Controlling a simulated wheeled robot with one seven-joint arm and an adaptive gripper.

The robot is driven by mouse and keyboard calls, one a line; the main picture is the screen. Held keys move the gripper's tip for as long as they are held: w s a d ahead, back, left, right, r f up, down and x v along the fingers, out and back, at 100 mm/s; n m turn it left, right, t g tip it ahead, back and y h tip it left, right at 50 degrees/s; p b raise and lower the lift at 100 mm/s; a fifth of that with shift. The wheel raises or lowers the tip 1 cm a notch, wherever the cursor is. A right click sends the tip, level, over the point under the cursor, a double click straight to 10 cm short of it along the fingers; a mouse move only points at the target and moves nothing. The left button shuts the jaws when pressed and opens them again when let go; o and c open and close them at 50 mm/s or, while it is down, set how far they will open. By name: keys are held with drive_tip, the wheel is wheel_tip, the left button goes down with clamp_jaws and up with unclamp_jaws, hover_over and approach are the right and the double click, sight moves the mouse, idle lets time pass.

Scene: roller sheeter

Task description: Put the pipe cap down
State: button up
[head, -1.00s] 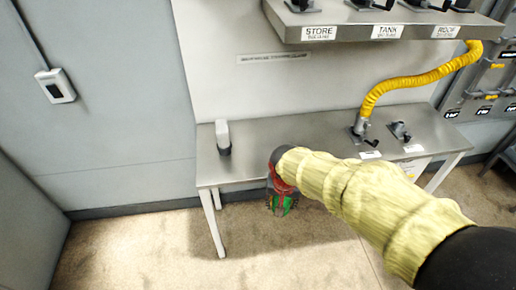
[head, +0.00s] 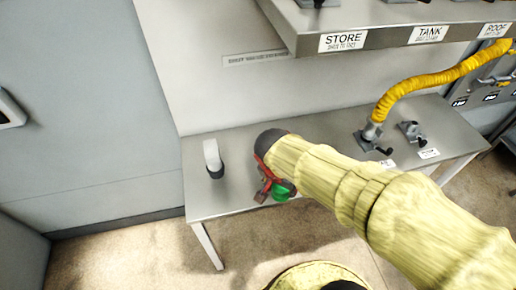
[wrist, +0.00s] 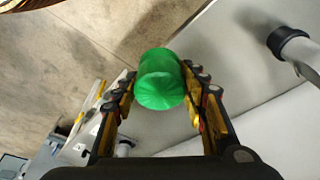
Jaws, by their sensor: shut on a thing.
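The green pipe cap (wrist: 160,78) is a short rounded cylinder held between the two fingers of my gripper (wrist: 158,90) in the wrist view. In the head view the cap (head: 284,190) shows just below my gripper (head: 268,188), partly hidden by the fingers and arm. It appears over the front edge of the steel bench (head: 235,195); its height above the bench is hard to tell. The fingers are shut on its sides.
A yellow hose (head: 425,78) joins a coupling at the right, beside a second fitting (head: 412,130). A labelled shelf (head: 380,40) overhangs behind. The bench's left front is clear.

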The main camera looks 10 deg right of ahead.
drive_tip(key=w+f+b, duration=0.1)
drive_tip(key=w+f, duration=0.2)
drive_tip(key=w, duration=0.1)
drive_tip(key=w+d+f+b, duration=0.1)
drive_tip(key=w+f, duration=0.2)
drive_tip(key=w, duration=0.2)
drive_tip(key=w+d+f+b, duration=0.1)
drive_tip(key=w+f, duration=0.2)
drive_tip(key=w, duration=0.1)
drive_tip(key=shift+w, duration=0.35)
drive_tip(key=shift+w+d+f, duration=0.1)
drive_tip(key=shift+w+f, duration=0.2)
drive_tip(key=shift+f, duration=0.2)
drive_tip(key=shift+a+b+x, duration=0.15)
drive_tip(key=shift+b+x, duration=0.25)
drive_tip(key=shift+x, duration=0.35)
drive_tip(key=shift+a+b+x, duration=0.15)
drive_tip(key=shift+b+x, duration=0.2)
drive_tip(key=shift+x, duration=0.35)
drive_tip(key=shift+s+f, duration=0.1)
drive_tip(key=shift+s, duration=0.05)
drive_tip(key=shift+f, duration=0.15)
drive_tip(key=o, duration=1.2)
